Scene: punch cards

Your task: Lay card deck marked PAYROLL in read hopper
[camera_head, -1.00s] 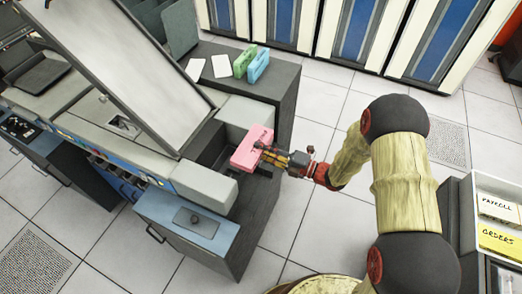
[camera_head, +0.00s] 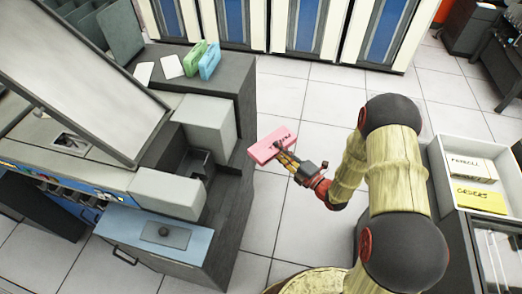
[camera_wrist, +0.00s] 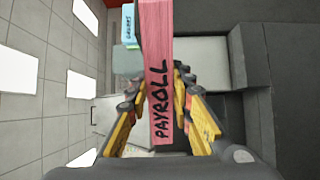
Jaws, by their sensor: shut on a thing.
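The pink card deck (camera_head: 272,145) is in my gripper (camera_head: 285,155), its fingers closed on both sides of it. In the wrist view the black word PAYROLL shows on the deck (camera_wrist: 156,45), which stands between the yellow fingertips (camera_wrist: 160,85). The read hopper (camera_head: 200,165) looks to be the dark recess between two light grey blocks on the machine. In the head view the deck is to the right of this recess, apart from it, with floor behind it. In the wrist view the deck hides part of the machine.
Green (camera_head: 194,57) and light-blue (camera_head: 210,61) decks and white cards (camera_head: 172,66) lie on the dark cabinet at the back. A white tray (camera_head: 447,150) at right holds items labelled PAYROLL and ORDERS. A blue-topped unit (camera_head: 150,250) stands in front of the hopper.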

